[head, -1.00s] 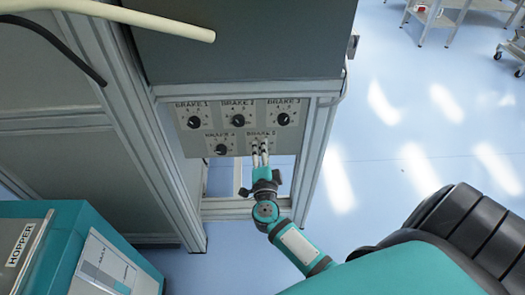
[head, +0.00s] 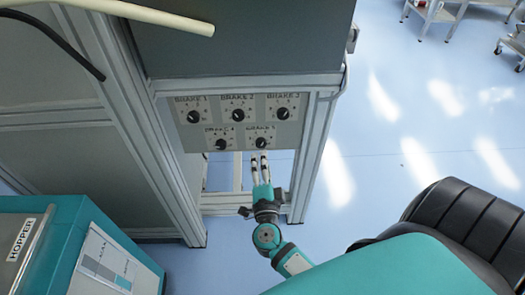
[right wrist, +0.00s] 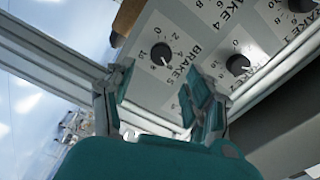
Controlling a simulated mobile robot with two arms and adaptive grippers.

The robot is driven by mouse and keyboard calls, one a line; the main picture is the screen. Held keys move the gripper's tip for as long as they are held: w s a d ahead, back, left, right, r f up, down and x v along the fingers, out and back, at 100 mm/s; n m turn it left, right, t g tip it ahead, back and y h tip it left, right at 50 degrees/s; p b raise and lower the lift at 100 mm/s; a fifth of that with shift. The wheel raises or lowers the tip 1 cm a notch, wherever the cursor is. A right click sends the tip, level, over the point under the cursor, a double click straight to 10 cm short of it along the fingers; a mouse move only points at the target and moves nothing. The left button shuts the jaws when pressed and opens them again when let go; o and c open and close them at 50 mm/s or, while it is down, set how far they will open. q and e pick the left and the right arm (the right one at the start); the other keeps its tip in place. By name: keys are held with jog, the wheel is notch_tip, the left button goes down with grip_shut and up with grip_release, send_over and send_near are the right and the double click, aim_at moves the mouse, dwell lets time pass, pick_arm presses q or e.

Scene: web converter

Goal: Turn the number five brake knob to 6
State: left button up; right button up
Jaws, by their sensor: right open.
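The brake 5 knob (head: 261,143) is a round black dial at the right of the lower row on a grey panel (head: 190,140). It also shows in the right wrist view (right wrist: 161,54), with its label beside it and numbers around it. A pale mark shows on it, but I cannot surely read which number it points to. My right gripper (head: 259,156) is open and empty, its fingertips just below the knob and apart from it. In the right wrist view the open fingers (right wrist: 158,88) point toward the knob, which sits beyond the gap between them. My left gripper is not in view.
The brake 4 knob (head: 221,144) is close on the left; the brake 1 (head: 194,116), brake 2 (head: 238,115) and brake 3 (head: 282,113) knobs are above. A metal frame post (head: 312,150) stands at the right. A teal hopper box (head: 120,240) is at lower left.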

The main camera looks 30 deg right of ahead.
jog(key=shift+v, duration=2.3)
jog(key=a+f+n+g+y, duration=0.1)
jog(key=a+f+n+y, duration=0.9)
jog(key=a+n+y, duration=0.4)
jog(key=s+f+n+g, duration=0.5)
jog(key=f, duration=0.4)
jog(key=s+d+f+n+g+h, duration=0.4)
jog(key=s+d+f+g, duration=0.3)
jog(key=s+f, duration=0.3)
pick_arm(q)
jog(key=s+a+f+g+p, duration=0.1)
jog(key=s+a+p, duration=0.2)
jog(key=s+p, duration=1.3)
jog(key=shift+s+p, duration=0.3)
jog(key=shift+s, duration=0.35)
pick_arm(e)
jog(key=s+d, duration=0.2)
jog(key=s, duration=0.7)
jog(key=s+d+g, duration=0.1)
jog(key=s, duration=0.9)
jog(key=shift+d+f+h, duration=0.15)
jog(key=shift+d+h, duration=0.25)
